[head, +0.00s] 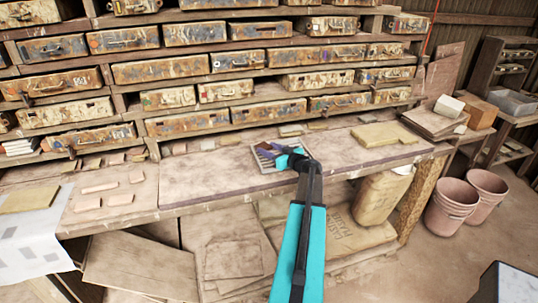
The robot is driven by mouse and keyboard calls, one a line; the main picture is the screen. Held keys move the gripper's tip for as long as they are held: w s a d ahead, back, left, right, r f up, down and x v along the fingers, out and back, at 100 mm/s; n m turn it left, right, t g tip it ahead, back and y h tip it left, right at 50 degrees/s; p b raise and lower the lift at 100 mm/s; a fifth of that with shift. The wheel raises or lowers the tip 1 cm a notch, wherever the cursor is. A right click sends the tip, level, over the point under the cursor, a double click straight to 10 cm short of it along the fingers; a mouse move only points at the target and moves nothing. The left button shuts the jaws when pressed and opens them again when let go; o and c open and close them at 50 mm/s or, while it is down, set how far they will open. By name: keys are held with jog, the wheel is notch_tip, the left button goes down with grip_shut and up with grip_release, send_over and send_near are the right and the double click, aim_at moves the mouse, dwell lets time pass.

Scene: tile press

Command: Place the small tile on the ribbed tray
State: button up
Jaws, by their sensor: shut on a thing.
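My gripper (280,155) is at the end of my teal and black arm, over the workbench near its middle. It is shut on a small dark piece, which looks like the small tile (266,151); the jaws hide part of it. The ribbed tray (259,163) is a small pale tray on the bench, directly under and just left of the gripper. The held piece is over the tray in the picture; I cannot tell whether it touches the ribs.
Several pale pink tiles (120,199) lie on the bench at the left. A yellowish slab (385,134) lies at the right. Shelves of worn metal drawers (167,70) rise behind. Pink buckets (452,205) stand on the floor at the right. The bench's dusty board (205,180) is clear left of the tray.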

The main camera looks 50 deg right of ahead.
aim_at(269, 163)
jog(key=shift+d, duration=0.1)
jog(key=shift+w+d+p, duration=0.3)
jog(key=shift+p, duration=0.1)
jog(key=shift+f+p, duration=0.95)
jog(key=shift+f, duration=0.85)
jog(key=shift+f+b, duration=0.25)
jog(key=shift+b, duration=0.5)
jog(key=o, duration=1.1)
jog(key=shift+r+p, duration=0.4)
jog(key=shift+p, duration=0.45)
